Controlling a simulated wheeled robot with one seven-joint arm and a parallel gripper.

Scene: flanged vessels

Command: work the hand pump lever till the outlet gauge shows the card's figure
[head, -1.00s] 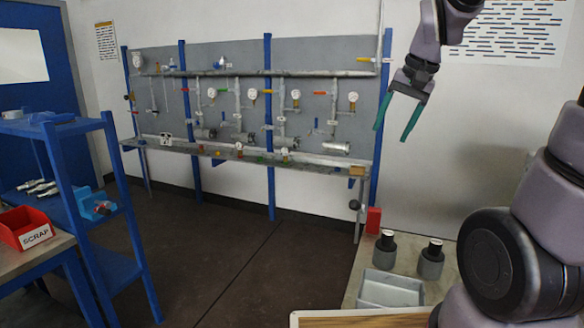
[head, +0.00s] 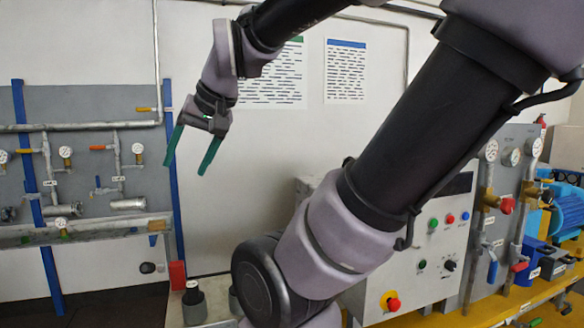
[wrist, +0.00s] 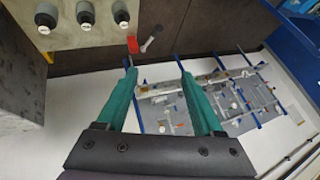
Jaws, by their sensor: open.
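My gripper (head: 186,170) is open and empty, held in the air before the white wall, with its two green fingers pointing down. It also shows open in the wrist view (wrist: 155,68). Several gauges sit on the wall rig at left, one of them this round dial (head: 66,152). More gauges (head: 491,150) sit on the panel at right. All dials are too small to read. I cannot tell which is the outlet gauge. I cannot pick out the hand pump lever or the card for certain.
A control cabinet (head: 424,284) with buttons stands at right, partly behind my arm. Blue machinery (head: 568,212) stands beyond it on a yellow bench. A red block (head: 177,274) and dark-topped cylinders (head: 193,294) are low at centre. Printed sheets (head: 345,72) hang on the wall.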

